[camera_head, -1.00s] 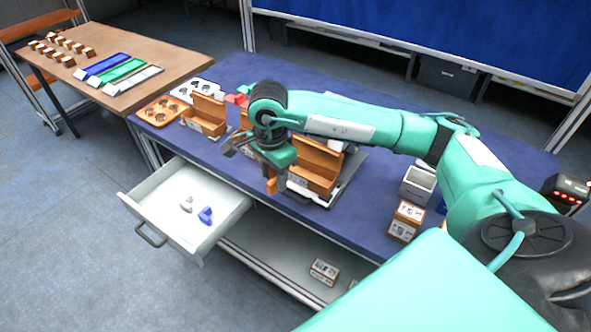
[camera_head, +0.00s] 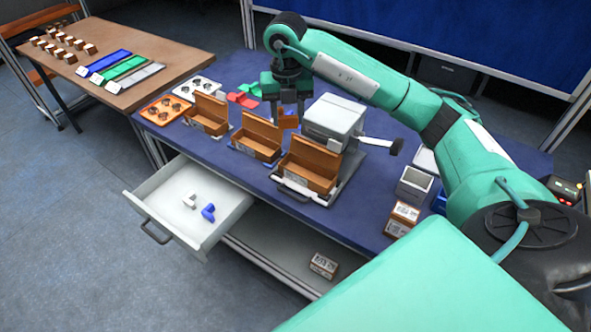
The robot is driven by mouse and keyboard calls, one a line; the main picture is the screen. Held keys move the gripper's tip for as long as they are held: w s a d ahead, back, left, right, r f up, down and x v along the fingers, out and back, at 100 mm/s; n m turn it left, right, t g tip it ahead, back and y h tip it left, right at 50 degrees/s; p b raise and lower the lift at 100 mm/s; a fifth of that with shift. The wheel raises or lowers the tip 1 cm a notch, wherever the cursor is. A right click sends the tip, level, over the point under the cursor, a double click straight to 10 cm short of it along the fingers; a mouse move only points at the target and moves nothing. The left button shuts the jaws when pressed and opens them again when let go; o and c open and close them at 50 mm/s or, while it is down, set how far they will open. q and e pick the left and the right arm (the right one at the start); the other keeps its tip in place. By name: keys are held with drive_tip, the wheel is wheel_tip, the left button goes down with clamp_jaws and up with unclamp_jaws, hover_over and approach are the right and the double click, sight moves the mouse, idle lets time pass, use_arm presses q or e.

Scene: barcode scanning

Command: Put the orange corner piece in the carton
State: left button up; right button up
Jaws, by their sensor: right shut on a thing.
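My right gripper (camera_head: 287,112) points down over the back part of the blue table. It is shut on the orange corner piece (camera_head: 288,121), which shows low between its fingers. Three open brown cartons stand in a row in front: a left carton (camera_head: 205,124), a middle carton (camera_head: 255,150) and a right carton (camera_head: 308,178). The orange piece is behind the raised lids of the middle and right cartons. I cannot tell its exact height above the table. My left gripper is not in view.
A white box-shaped machine (camera_head: 333,118) stands right of the gripper. Red and green pieces (camera_head: 242,99) lie to its left. An open drawer (camera_head: 176,228) holds a blue and a white piece. A grey open box (camera_head: 414,185) stands at the right.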

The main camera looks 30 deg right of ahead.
wheel_tip(320, 180, up, 3)
drive_tip(key=w+d+m+p, duration=0.1)
drive_tip(key=d+m, duration=0.2)
drive_tip(key=m, duration=0.5)
drive_tip(key=f+p, duration=0.5)
drive_tip(key=f, duration=1.4)
drive_tip(key=shift+a+f+p, duration=0.2)
drive_tip(key=shift+p, duration=0.15)
drive_tip(key=shift+w+f+b, duration=0.1)
drive_tip(key=shift+f+b, duration=0.45)
drive_tip(key=shift+f, duration=0.2)
drive_tip(key=o, duration=1)
drive_tip(key=shift+o, duration=0.2)
drive_tip(key=shift+r, duration=0.2)
